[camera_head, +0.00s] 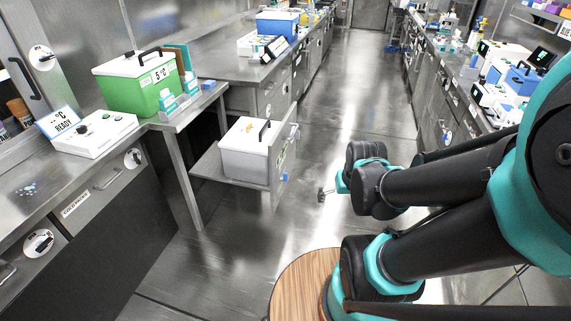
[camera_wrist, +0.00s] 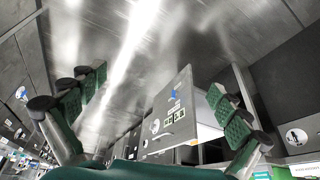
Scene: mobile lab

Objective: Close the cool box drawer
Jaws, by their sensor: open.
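The cool box drawer (camera_head: 212,167) is pulled out from under the left bench in the head view. A white-grey cool box (camera_head: 243,163) with a dark handle stands in it. The drawer's metal front panel (camera_head: 290,146) faces right, with a small blue piece near its lower edge. My gripper (camera_head: 322,194) is right of the panel and apart from it, partly hidden behind my arm. In the wrist view, my gripper (camera_wrist: 153,82) has its green-padded fingers spread wide with nothing between them. The labelled drawer front (camera_wrist: 166,118) shows beyond them, nearer the right finger.
A green 5 °C box (camera_head: 128,95) and a white device (camera_head: 95,136) stand on the left bench. A bench leg (camera_head: 184,180) stands left of the drawer. The aisle floor (camera_head: 330,110) is clear. A right-hand bench (camera_head: 440,75) carries several instruments.

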